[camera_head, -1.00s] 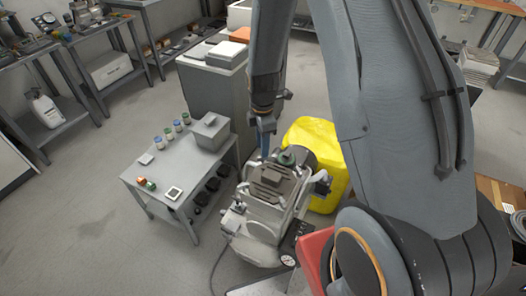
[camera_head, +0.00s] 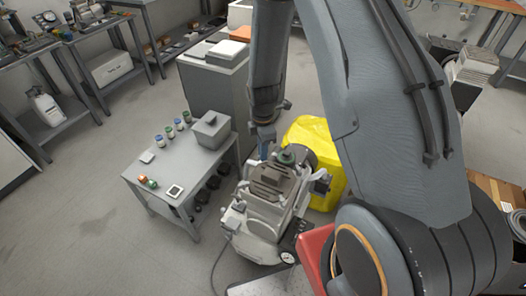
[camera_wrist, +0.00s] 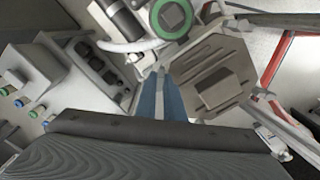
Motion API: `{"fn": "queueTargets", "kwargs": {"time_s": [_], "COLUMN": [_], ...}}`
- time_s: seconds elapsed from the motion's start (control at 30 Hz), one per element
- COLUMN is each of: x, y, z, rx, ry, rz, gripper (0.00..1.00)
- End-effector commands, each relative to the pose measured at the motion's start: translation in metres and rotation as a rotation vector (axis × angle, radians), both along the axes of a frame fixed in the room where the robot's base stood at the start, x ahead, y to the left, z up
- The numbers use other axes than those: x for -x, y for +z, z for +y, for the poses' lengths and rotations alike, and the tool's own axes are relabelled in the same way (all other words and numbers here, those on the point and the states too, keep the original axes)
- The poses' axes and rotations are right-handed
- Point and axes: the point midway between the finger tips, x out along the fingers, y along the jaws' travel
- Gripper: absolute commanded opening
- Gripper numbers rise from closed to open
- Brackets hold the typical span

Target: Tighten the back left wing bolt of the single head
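The grey compressor head (camera_head: 272,182) sits on top of the light grey compressor unit (camera_head: 250,245) in the head view. The head, with its raised block, also shows right of centre in the wrist view (camera_wrist: 212,85). A round green-rimmed part (camera_head: 287,158) stands behind it. My gripper (camera_head: 264,155) points down at the back left side of the head. In the wrist view its two blue fingers (camera_wrist: 160,75) lie close together with a narrow pale strip between them. I cannot tell whether that strip is a gap or something held. No wing bolt is clearly distinguishable.
A grey side table (camera_head: 150,180) with jars, a grey box (camera_head: 210,130) and small coloured parts stands left of the compressor. A yellow container (camera_head: 325,180) stands close behind right. A red part (camera_head: 316,258) is at the front right. Floor at left is clear.

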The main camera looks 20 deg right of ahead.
Motion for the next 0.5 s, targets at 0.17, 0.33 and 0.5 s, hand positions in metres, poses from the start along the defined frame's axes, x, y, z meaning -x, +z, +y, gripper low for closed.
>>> {"fn": "queueTargets", "kwargs": {"time_s": [0.17,0.33,0.5], "x": [0.0000,-0.0001,-0.0005], "y": [0.0002,0.0002,0.0003], "z": [0.0000,0.0000,-0.0001], "rx": [0.000,0.000,0.000], "ry": [-0.014,-0.067,-0.176], "rz": [0.000,0.000,-0.001], "gripper": [0.00,0.00,0.00]}}
